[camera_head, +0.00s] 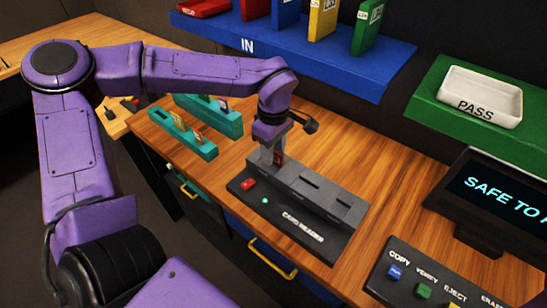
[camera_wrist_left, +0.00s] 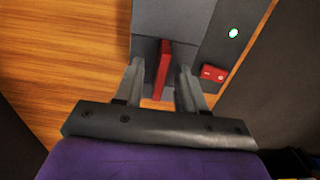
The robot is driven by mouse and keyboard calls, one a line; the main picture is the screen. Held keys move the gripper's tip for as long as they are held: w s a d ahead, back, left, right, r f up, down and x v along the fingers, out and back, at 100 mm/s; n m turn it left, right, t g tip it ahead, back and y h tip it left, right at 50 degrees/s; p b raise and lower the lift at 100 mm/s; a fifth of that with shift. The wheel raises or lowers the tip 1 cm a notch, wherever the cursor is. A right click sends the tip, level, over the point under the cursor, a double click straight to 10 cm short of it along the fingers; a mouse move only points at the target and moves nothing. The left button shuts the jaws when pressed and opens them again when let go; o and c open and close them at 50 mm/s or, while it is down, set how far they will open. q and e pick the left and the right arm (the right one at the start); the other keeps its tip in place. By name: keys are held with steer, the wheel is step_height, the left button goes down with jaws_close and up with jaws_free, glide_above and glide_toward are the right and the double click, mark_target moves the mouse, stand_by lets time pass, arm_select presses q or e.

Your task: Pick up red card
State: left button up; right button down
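The red card (camera_wrist_left: 163,68) stands upright at the end slot of the grey card reader (camera_wrist_left: 168,22). In the head view, a small part of the red card (camera_head: 280,158) shows beside my left gripper (camera_head: 270,150), at the left end of the card reader (camera_head: 340,205). In the wrist view, the fingers of my left gripper (camera_wrist_left: 160,75) are on either side of the card, with a visible gap on each side. The gripper is open around the card. The card's lower part is hidden in the reader. My right gripper is not in view.
A red button (camera_head: 249,183) sits on the reader's base. Teal racks (camera_head: 183,137) with cards stand behind it to the left. A blue IN shelf (camera_head: 300,45), a green shelf with a PASS tray (camera_head: 480,97), a screen (camera_head: 500,195) and a button panel (camera_head: 425,280) are around.

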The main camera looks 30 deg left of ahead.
arm_select(q)
steer(key=shift+f, duration=0.15)
jaws_close()
